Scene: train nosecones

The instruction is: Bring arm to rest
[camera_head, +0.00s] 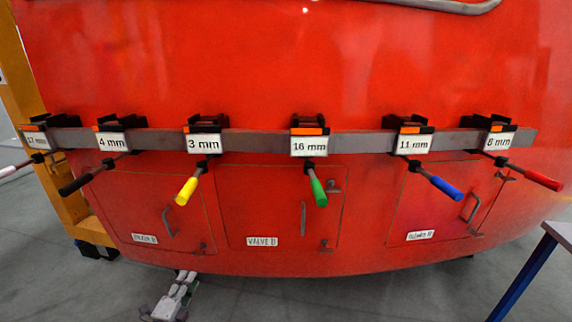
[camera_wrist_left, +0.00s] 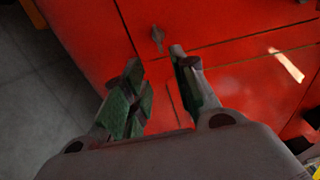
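My left gripper (camera_head: 186,276) shows small at the bottom of the head view, low in front of the red train nose (camera_head: 280,75). In the left wrist view my left gripper (camera_wrist_left: 156,63) has its two green-padded fingers apart, with nothing between them. Beyond the fingers are the red panel (camera_wrist_left: 235,75) and a small latch (camera_wrist_left: 157,38), which the fingers appear not to touch. My right gripper is in neither view.
A grey rail (camera_head: 260,142) crosses the nose, with several labelled tool holders and coloured handles, such as the yellow handle (camera_head: 186,191) and green handle (camera_head: 319,192). Below are valve doors (camera_head: 275,205). A table (camera_head: 558,234) stands at right, an orange post (camera_head: 38,110) at left.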

